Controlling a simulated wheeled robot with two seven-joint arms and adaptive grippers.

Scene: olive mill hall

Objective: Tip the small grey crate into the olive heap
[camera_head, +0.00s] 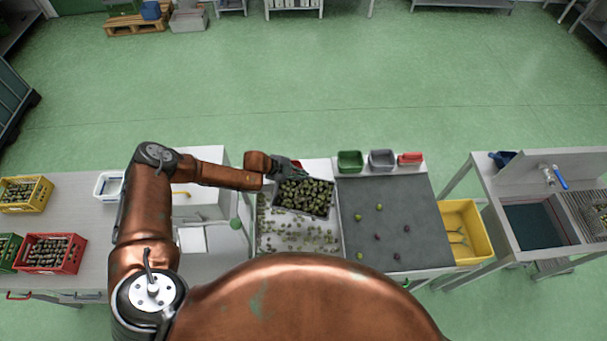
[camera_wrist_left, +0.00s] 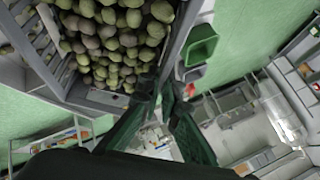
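The small grey crate (camera_head: 302,213), full of green and dark olives, is over the light sorting tray (camera_head: 262,244) in the head view. Its grey wall (camera_wrist_left: 178,38) and many olives show at the top left of the left wrist view. Loose olives (camera_head: 300,236) lie spread on the tray in front of the crate. My left gripper (camera_head: 287,172) is at the crate's far left edge; in the wrist view its fingers (camera_wrist_left: 157,92) close on the rim near a corner. The crate looks about level. Its underside is hidden. My right gripper is out of view.
A grey mat (camera_head: 390,222) with a few olives lies to the right. Green (camera_head: 350,161), grey (camera_head: 382,160) and red (camera_head: 410,158) bins stand behind it. A yellow crate (camera_head: 466,222) and a sink (camera_head: 535,225) are farther right. Yellow (camera_head: 42,197) and red (camera_head: 72,262) olive crates stand left.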

